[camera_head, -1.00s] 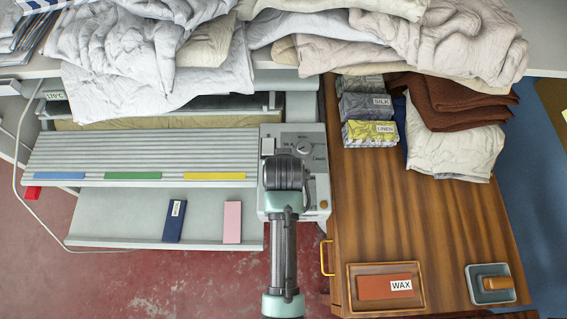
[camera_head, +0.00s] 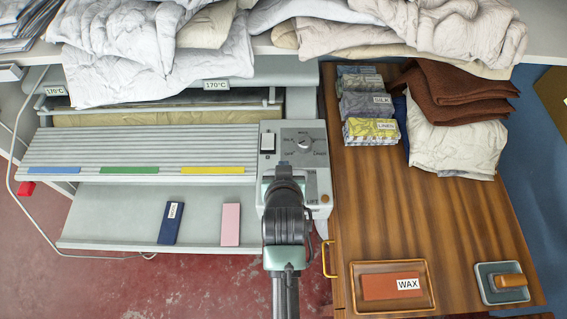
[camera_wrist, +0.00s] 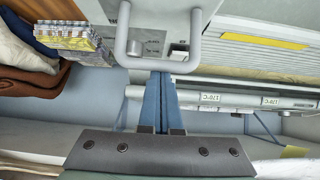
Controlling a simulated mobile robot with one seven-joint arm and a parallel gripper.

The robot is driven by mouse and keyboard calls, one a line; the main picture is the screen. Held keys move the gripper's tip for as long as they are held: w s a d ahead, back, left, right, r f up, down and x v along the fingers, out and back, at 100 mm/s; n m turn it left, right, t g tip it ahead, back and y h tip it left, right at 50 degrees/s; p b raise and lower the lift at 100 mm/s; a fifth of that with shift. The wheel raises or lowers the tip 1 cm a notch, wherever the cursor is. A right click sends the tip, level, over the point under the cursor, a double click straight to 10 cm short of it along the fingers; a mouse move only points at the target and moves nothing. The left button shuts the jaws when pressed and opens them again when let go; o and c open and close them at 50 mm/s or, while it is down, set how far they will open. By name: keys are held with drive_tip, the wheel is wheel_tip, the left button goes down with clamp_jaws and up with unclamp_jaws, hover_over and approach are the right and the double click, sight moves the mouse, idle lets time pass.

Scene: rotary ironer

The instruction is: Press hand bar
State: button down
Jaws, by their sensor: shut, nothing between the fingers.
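The ironer stands at left with a ribbed feed table (camera_head: 140,150) and a control panel (camera_head: 300,160) carrying a dial, a white switch and a brown button. A light rail (camera_head: 160,108) runs across it above the beige roller. In the wrist view, a grey U-shaped bar (camera_wrist: 160,66) crosses in front of the panel. My gripper (camera_head: 283,172) is over the panel, hiding part of it. In the wrist view its blue fingers (camera_wrist: 160,78) are together and empty, with their tips at the U-shaped bar. I cannot tell whether they touch it.
A wooden cabinet (camera_head: 420,215) at right bears fabric packs (camera_head: 370,130), folded cloths (camera_head: 455,145), a wax tray (camera_head: 350,290) and a small grey dish (camera_head: 483,285). Linen (camera_head: 160,50) hangs over the shelf behind. Blue and pink blocks lie on the ironer's lower tray (camera_head: 110,220).

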drive_tip(key=s+f+t+b, duration=0.1)
drive_tip(key=s+t+b, duration=0.1)
drive_tip(key=b, duration=0.1)
drive_tip(key=shift+f, duration=0.2)
drive_tip(key=shift+s+r+t+b, duration=0.2)
drive_tip(key=shift+s+t+b, duration=0.2)
drive_tip(key=shift+t, duration=0.3)
drive_tip(key=shift+s, duration=0.35)
drive_tip(key=shift+s+f, duration=0.15)
drive_tip(key=shift+f, duration=0.05)
drive_tip(key=shift+r, duration=0.1)
drive_tip(key=shift+r, duration=0.2)
drive_tip(key=s+r, duration=0.5)
drive_tip(key=s, duration=0.1)
